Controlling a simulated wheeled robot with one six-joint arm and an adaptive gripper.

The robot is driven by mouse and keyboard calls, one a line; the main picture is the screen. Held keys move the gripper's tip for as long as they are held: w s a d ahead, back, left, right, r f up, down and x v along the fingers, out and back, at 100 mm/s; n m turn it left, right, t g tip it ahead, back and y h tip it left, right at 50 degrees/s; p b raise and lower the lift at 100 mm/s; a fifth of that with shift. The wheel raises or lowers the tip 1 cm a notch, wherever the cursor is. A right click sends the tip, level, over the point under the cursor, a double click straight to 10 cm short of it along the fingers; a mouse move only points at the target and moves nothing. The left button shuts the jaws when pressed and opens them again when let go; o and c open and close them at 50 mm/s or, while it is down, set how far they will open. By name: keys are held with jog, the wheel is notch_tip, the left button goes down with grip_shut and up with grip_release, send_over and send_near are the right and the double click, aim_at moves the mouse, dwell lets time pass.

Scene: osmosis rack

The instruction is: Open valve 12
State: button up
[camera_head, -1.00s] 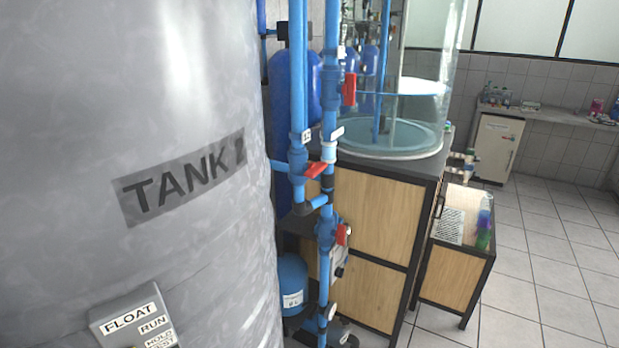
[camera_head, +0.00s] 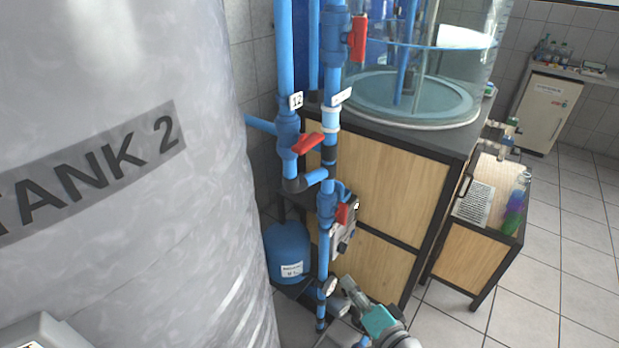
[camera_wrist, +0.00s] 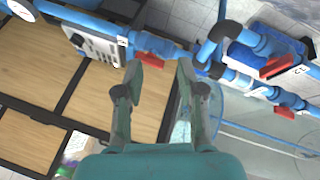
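Valve 12 is on a vertical blue pipe, with a white tag reading 12 (camera_head: 296,100) just above it. Its red lever handle (camera_head: 308,144) sticks out to the right and slightly up. In the wrist view, that handle (camera_wrist: 277,67) is at upper right, by its blue body. My gripper (camera_wrist: 161,72) is open and empty in the wrist view, its two fingers apart. In the head view my gripper (camera_head: 347,291) is low, below and right of valve 12 and apart from it.
The grey TANK 2 (camera_head: 110,170) fills the left. Other red handles are above (camera_head: 359,38) and below (camera_head: 345,214) on the neighbouring pipe. A wooden cabinet (camera_head: 385,190) with a clear tank (camera_head: 420,95) stands behind. Tiled floor (camera_head: 560,260) is free at right.

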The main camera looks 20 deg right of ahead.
jog(key=w+d+r+y, duration=0.2)
jog(key=w+r+y, duration=0.1)
jog(key=w+r, duration=0.7)
jog(key=n+g+y, duration=0.1)
jog(key=n+y, duration=0.1)
jog(key=y, duration=0.3)
send_near(314, 145)
jog(key=w, duration=0.1)
jog(key=shift+m, duration=0.3)
jog(key=x, duration=1)
jog(key=shift+a, duration=0.3)
grip_shut()
